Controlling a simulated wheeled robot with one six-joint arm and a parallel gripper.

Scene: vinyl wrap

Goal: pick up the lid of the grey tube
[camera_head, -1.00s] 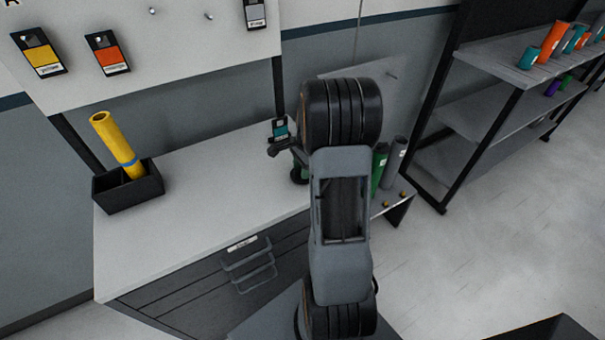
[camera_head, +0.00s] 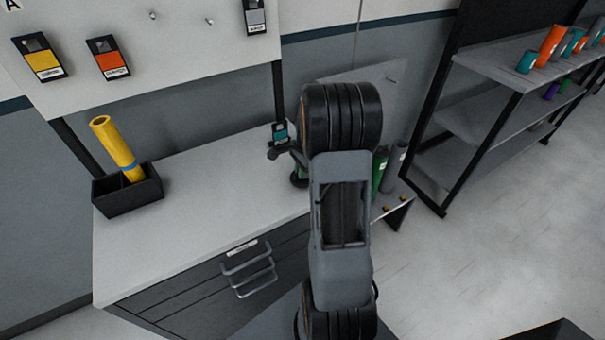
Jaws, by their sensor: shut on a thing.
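A grey tube (camera_head: 394,166) stands on the right end of the workbench, leaning slightly, beside a green tube (camera_head: 379,172). Its top end shows, but I cannot tell whether a lid sits on it. Two small dark and yellow round pieces (camera_head: 387,208) lie near the bench edge in front of the tubes; they are too small to identify. My arm stands in the middle of the view and covers part of the bench left of the tubes.
A black box (camera_head: 143,198) holds a yellow roll (camera_head: 113,142) on the left of the workbench (camera_head: 205,215). Drawer handles (camera_head: 249,271) stick out in front. A shelf rack (camera_head: 500,68) with rolls stands at right.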

